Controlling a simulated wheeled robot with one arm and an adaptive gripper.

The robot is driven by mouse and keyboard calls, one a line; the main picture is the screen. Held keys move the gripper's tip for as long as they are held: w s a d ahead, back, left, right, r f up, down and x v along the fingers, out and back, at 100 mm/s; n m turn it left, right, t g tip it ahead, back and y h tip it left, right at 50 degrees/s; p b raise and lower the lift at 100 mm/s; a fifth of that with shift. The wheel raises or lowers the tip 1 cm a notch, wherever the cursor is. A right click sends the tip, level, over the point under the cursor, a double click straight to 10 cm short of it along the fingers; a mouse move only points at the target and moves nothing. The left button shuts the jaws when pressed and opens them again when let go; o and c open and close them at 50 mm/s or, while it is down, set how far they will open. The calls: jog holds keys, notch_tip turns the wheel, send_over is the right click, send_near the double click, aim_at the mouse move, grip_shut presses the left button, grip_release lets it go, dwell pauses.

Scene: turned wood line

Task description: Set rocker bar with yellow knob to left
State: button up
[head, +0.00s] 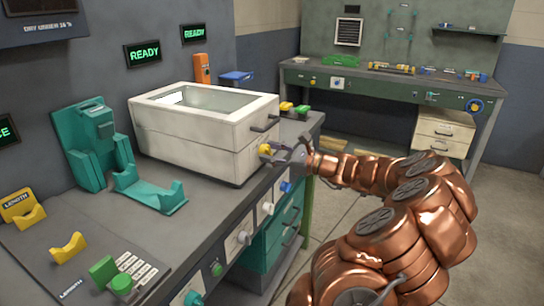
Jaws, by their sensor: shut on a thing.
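A yellow knob (264,149) shows at the lower right front of the white box, just above the bench's front edge. The rocker bar it belongs to is too small and too covered by my gripper to make out, so its tilt cannot be told. My gripper (275,154) comes in from the right, with its grey fingers at the yellow knob. It is shut on the knob, though the contact is small in this view.
The white box (190,132) with a dark handle stands on the grey bench. White, blue and green knobs line the bench front below. A teal fixture (88,150) and yellow cradles stand left. Another bench (390,80) is at the back; open floor lies right.

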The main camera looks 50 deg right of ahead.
jog(key=shift+f+n+b, duration=0.1)
jog(key=shift+n+b, duration=0.7)
jog(key=shift+n, duration=0.2)
jog(key=shift+n+b, duration=0.3)
jog(key=shift+n, duration=0.2)
jog(key=o, duration=1.1)
jog(key=shift+o, duration=0.2)
jog(key=shift+s, duration=0.1)
jog(key=v, duration=1.1)
jog(key=shift+s, duration=0.4)
